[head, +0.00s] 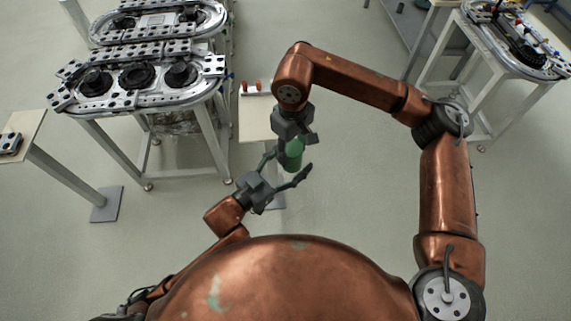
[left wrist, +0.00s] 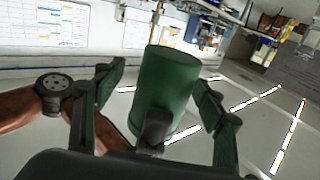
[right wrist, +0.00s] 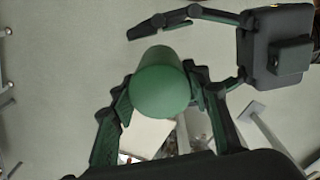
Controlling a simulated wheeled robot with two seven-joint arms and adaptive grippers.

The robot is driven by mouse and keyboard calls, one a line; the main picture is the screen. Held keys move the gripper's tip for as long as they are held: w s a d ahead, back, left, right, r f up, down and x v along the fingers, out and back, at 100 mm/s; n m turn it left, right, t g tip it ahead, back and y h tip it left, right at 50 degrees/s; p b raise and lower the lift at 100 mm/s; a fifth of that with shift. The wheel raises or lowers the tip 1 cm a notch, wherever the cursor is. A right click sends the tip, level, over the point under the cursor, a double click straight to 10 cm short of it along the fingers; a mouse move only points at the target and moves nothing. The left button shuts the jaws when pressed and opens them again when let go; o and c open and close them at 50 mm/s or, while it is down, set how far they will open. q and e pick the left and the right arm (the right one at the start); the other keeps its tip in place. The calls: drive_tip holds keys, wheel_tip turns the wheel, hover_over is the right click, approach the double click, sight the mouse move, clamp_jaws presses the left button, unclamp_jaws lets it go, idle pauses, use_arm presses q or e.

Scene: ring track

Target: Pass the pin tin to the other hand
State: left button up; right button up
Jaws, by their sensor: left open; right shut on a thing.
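The pin tin is a green cylinder (head: 293,155), upright in the middle of the head view. My right gripper (head: 297,141) reaches down from above and is shut on it. The tin (right wrist: 160,84) also shows end-on between the right gripper's fingers in the right wrist view. My left gripper (head: 286,167) is open, its spread fingers on either side of the tin. In the left wrist view the tin (left wrist: 165,85) stands between the left fingers, with gaps to both. A dark part covers some of its lower end there.
A small pale table (head: 256,131) stands just behind the grippers, with a white rack of red-topped items (head: 257,87) on it. A ring track (head: 140,82) on a frame is at the left, another track table (head: 515,45) at the upper right.

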use_arm(q)
drive_tip(key=shift+w+d, duration=0.1)
drive_tip(key=shift+d, duration=0.05)
drive_tip(key=shift+c, duration=0.2)
drive_tip(key=c, duration=1.3)
drive_tip(key=shift+d, duration=0.1)
drive_tip(key=shift+c, duration=0.2)
use_arm(e)
drive_tip(key=o, duration=0.8)
drive_tip(key=shift+a, duration=0.1)
drive_tip(key=o, duration=0.5)
